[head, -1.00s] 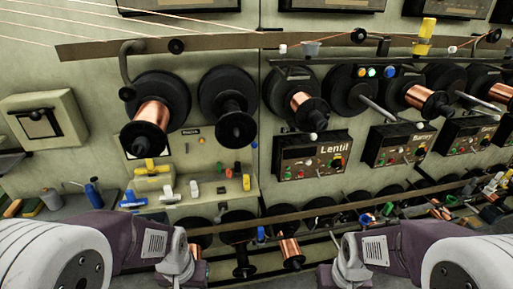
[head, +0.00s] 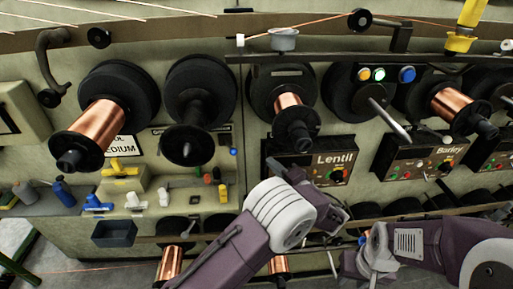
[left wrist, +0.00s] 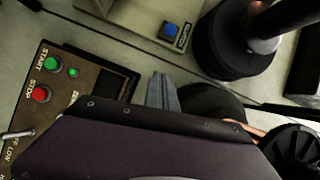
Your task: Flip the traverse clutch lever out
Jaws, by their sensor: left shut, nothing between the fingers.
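The Lentil control panel (head: 322,172) is on the machine front below a copper spool. My left gripper (head: 338,213) is just below this panel, its fingers partly hidden behind my wrist. In the left wrist view its fingers (left wrist: 163,90) are shut and empty, in front of the panel edge. That view shows a green START button (left wrist: 54,64), a red STOP button (left wrist: 41,94) and a small silver lever (left wrist: 18,135). I cannot tell whether this is the traverse clutch lever. My right gripper (head: 372,260) is low at the right; its fingers are unclear.
A copper spool (head: 288,103) juts out above the Lentil panel. A silver rod (head: 388,118) sticks out to its right. A lower row of spools, with a copper spool (head: 170,262) at left, runs below. In the left wrist view a blue button (left wrist: 170,31) sits beside a black spool (left wrist: 238,48).

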